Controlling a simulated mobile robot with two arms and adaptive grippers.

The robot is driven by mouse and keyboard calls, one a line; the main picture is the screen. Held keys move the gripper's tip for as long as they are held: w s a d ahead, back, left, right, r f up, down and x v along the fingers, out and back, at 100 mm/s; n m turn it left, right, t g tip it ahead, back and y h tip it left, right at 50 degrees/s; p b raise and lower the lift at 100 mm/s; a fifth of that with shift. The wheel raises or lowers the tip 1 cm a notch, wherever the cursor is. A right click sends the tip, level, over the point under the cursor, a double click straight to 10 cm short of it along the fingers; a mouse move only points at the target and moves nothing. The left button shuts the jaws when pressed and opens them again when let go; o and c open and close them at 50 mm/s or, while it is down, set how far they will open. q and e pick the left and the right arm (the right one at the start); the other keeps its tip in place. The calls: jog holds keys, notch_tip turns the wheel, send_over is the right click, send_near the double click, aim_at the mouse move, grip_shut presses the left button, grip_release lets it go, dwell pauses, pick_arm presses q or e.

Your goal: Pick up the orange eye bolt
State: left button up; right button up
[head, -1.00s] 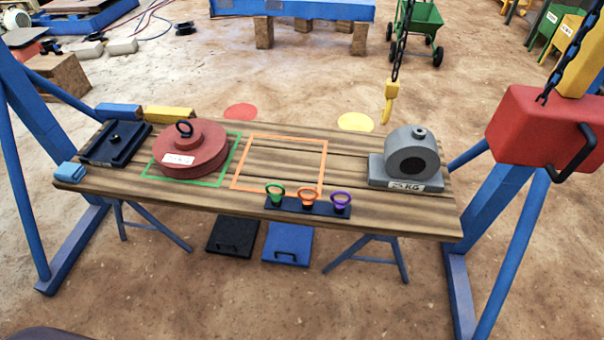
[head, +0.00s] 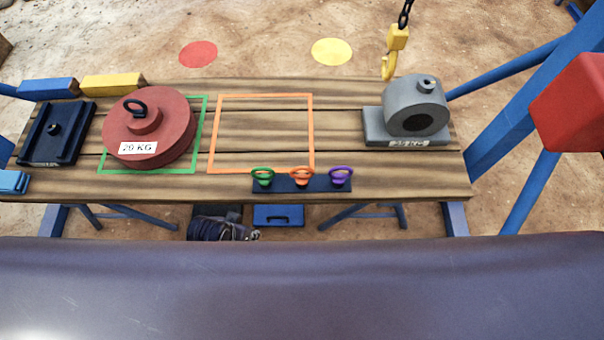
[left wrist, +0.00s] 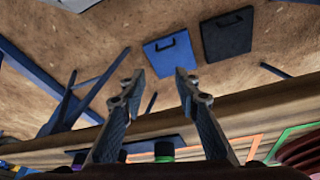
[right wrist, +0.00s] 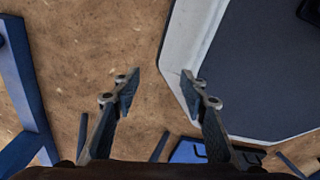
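The orange eye bolt (head: 301,176) stands in the middle of a dark strip (head: 322,187) at the table's front edge. A green eye bolt (head: 263,177) is left of it and a purple one (head: 340,176) right of it. In the head view, part of a dark arm (head: 222,227) shows below the table's front edge; no fingers are clear there. My left gripper (left wrist: 158,80) is open and empty in its wrist view, with the table edge and strip behind it. My right gripper (right wrist: 165,78) is open and empty over the ground in its wrist view.
The wooden table (head: 350,100) carries a red 20 KG weight (head: 170,130) in a green square, an empty orange square (head: 262,95) and a grey block (head: 375,130). A yellow hook (head: 390,60) hangs behind it. A red block (head: 570,110) is at right.

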pick_arm(q)
jog(key=w+d+r+m+h, duration=0.1)
jog(key=w+d+r+m, duration=0.1)
jog(key=w+d+r, duration=0.5)
notch_tip(320, 180, up, 10)
jog(key=m+g+h, duration=0.2)
jog(key=m, duration=1.1)
send_over(300, 168)
jog(key=s+a, duration=0.1)
jog(key=a, duration=0.1)
jog(key=x, duration=0.7)
jog(key=shift+w+a, duration=0.1)
jog(key=shift+w, duration=0.1)
pick_arm(e)
jog(key=shift+w+a+f, duration=0.1)
jog(key=shift+w+a, duration=0.05)
jog(key=shift+w, duration=0.6)
pick_arm(q)
grip_shut()
